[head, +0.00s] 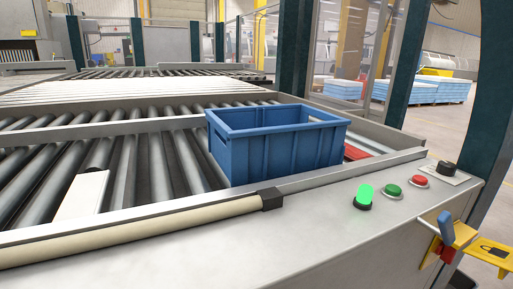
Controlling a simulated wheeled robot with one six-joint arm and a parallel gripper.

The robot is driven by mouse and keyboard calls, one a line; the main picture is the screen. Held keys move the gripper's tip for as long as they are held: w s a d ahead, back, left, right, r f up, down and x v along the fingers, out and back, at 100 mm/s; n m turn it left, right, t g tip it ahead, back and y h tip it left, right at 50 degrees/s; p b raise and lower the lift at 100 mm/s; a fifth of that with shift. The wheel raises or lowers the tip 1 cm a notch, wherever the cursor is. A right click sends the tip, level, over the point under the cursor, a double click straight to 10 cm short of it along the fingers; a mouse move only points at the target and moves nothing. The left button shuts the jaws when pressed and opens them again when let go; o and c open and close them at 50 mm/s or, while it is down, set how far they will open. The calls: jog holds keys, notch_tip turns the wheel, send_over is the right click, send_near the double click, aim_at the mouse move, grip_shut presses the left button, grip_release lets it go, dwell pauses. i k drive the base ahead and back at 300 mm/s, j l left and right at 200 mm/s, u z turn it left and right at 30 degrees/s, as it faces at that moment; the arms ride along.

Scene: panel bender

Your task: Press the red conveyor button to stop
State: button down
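The red button (418,181) sits on the grey front ledge of the conveyor, right of centre in the head view. A green button (392,190) is just left of it, and a brightly lit green lamp (364,195) stands further left. The roller conveyor (120,170) fills the left and middle of the view. A blue crate (275,150) stands on its rollers near the right end. My gripper does not show in the head view.
A black knob (446,168) on a pale plate lies right of the red button. A yellow lockout bracket (490,252) with a blue-handled lever (446,226) juts out below. A dark post (493,110) rises at the right. The ledge (290,235) in front is clear.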

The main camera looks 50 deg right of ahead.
aim_at(419, 178)
jog(key=z, duration=2.2)
